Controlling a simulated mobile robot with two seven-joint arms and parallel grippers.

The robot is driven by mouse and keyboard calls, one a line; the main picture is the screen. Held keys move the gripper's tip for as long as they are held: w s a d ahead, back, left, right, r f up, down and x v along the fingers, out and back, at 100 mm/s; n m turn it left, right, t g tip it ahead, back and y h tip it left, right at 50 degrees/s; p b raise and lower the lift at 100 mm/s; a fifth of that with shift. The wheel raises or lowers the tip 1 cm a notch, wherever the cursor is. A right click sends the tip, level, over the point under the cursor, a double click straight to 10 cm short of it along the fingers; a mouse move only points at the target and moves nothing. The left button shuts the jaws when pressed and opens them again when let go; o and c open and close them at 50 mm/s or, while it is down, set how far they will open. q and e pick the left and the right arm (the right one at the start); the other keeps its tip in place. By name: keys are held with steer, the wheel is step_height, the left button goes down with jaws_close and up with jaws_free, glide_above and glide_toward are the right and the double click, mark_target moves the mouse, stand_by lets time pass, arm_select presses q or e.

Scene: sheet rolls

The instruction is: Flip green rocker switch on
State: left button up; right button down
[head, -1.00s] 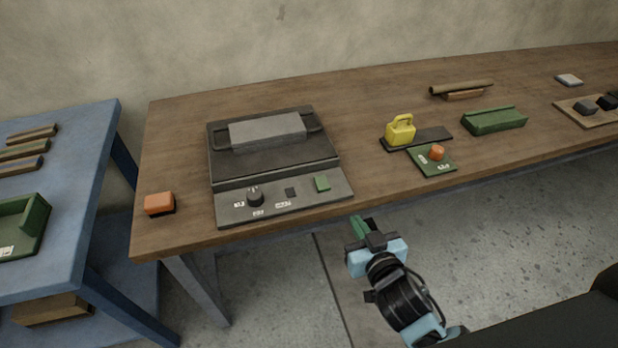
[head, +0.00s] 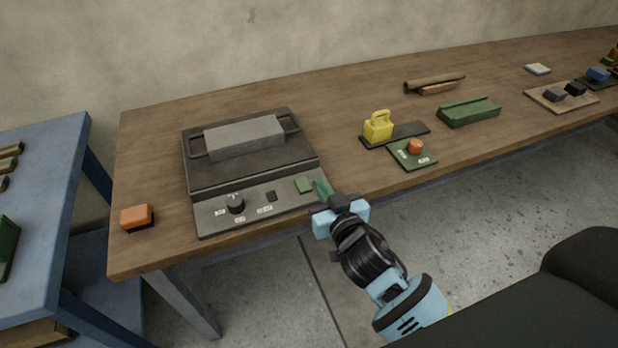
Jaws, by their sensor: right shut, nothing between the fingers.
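The green rocker switch (head: 304,185) is a small green square at the right end of the front control panel of a dark grey machine (head: 248,168) on the wooden table. My right gripper (head: 321,189) is shut and empty, its green fingertips just right of the switch, near the panel's right edge. I cannot tell whether the fingertips touch the switch or the panel. Which way the rocker is tilted is too small to tell. My left gripper is not in view.
The panel also has a black knob (head: 236,204) and a small dark square (head: 271,196). An orange block (head: 136,216) sits left of the machine. A yellow padlock-shaped item (head: 378,127) and a green plate with an orange button (head: 415,147) are to the right. Bare table lies between.

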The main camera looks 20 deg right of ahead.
glide_above(309, 184)
steer(key=shift+s+f, duration=0.25)
steer(key=shift+f, duration=0.15)
step_height(309, 184, down, 3)
steer(key=shift+w+r+b, duration=0.1)
steer(key=shift+b, duration=0.35)
steer(key=shift+f, duration=0.55)
steer(key=shift+w, duration=0.1)
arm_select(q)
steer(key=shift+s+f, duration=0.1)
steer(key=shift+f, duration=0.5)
